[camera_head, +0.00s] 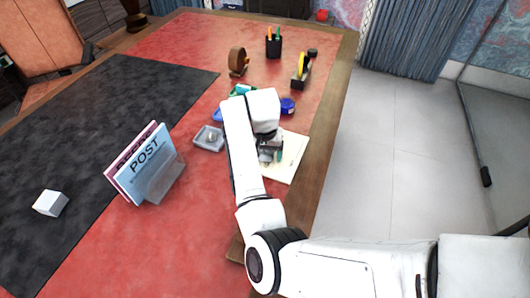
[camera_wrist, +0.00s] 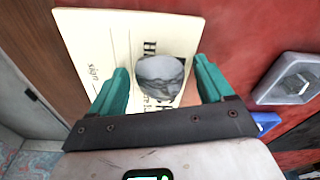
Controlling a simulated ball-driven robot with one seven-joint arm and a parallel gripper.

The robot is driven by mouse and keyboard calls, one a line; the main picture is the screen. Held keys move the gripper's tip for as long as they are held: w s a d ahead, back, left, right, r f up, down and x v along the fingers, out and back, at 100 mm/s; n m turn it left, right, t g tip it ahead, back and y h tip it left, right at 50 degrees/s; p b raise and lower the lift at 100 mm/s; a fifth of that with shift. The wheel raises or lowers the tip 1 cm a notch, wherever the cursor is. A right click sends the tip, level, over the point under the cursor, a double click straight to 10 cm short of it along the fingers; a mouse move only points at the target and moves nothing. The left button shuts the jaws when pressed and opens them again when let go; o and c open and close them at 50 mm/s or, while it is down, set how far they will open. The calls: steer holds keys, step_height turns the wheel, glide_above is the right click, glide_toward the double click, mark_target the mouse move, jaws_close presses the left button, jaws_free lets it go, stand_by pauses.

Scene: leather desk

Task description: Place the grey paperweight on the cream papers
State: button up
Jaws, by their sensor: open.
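The grey paperweight (camera_wrist: 160,74), round with a paler flat top, appears over the cream papers (camera_wrist: 92,36) in the wrist view, covering part of their dark print. It looks to be resting on them. My gripper (camera_wrist: 162,84) is open, its two green fingers on either side of the paperweight with a visible gap to each. In the head view my gripper (camera_head: 270,155) is low over the papers (camera_head: 292,158) near the desk's right edge. I cannot make out the paperweight there behind my gripper.
A grey tray (camera_head: 201,143) holding a small object stands left of the papers; it also shows in the wrist view (camera_wrist: 263,92). A letter holder (camera_head: 148,170) and white cube (camera_head: 50,203) are left.

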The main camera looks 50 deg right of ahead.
step_height(320, 180, up, 12)
steer(key=a, duration=0.1)
steer(key=shift+s+r, duration=0.15)
steer(key=shift+s, duration=0.2)
stand_by(0.4)
